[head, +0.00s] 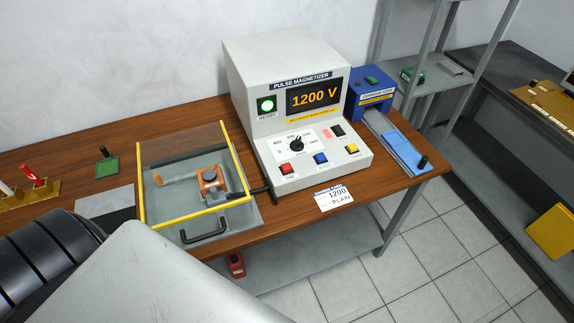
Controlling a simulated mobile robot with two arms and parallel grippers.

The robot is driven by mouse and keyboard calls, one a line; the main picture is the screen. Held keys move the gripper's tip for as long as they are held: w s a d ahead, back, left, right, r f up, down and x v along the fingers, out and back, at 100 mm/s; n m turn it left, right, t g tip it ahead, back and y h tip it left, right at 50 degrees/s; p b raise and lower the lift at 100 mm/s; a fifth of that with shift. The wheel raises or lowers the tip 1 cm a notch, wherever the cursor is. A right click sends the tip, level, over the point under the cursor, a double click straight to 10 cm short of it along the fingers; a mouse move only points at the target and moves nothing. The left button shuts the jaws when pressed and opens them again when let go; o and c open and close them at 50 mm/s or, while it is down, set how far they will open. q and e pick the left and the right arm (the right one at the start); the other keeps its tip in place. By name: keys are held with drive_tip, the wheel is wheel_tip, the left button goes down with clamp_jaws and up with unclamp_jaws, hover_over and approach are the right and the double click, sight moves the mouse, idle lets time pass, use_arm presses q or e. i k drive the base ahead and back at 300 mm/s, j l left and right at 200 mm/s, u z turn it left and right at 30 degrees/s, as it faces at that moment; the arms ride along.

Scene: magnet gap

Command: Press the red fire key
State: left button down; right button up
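The red fire key (286,169) is the leftmost of three square keys on the sloped front panel of the white pulse magnetizer (245,75). It stands clear, with nothing touching or covering it. A blue key (320,158) and a yellow key (352,149) sit to its right. The orange display (314,97) reads 1200 V, and the green lamp (267,104) is lit. A black dial (296,145) sits above the keys. Neither gripper shows; only parts of my own arm fill the lower left.
A clear, yellow-edged cover (149,228) stands over an orange fixture (211,180) left of the magnetizer. A card (333,197) reading 1200 PLAIN is at the table front. A blue device (371,87) stands right. A red-handled rack (38,193) is far left.

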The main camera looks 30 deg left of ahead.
sight(286, 167)
drive_tip(key=i+l+u, duration=0.1)
drive_tip(key=u, duration=0.25)
drive_tip(key=i+l+u, duration=0.1)
drive_tip(key=l+u, duration=0.25)
drive_tip(key=i+l+u, duration=0.1)
drive_tip(key=u, duration=0.25)
drive_tip(key=i+l+u, duration=0.1)
drive_tip(key=l, duration=0.4)
drive_tip(key=i+l, duration=0.1)
drive_tip(key=l, duration=0.4)
drive_tip(key=i+l+u, duration=0.15)
drive_tip(key=l, duration=0.35)
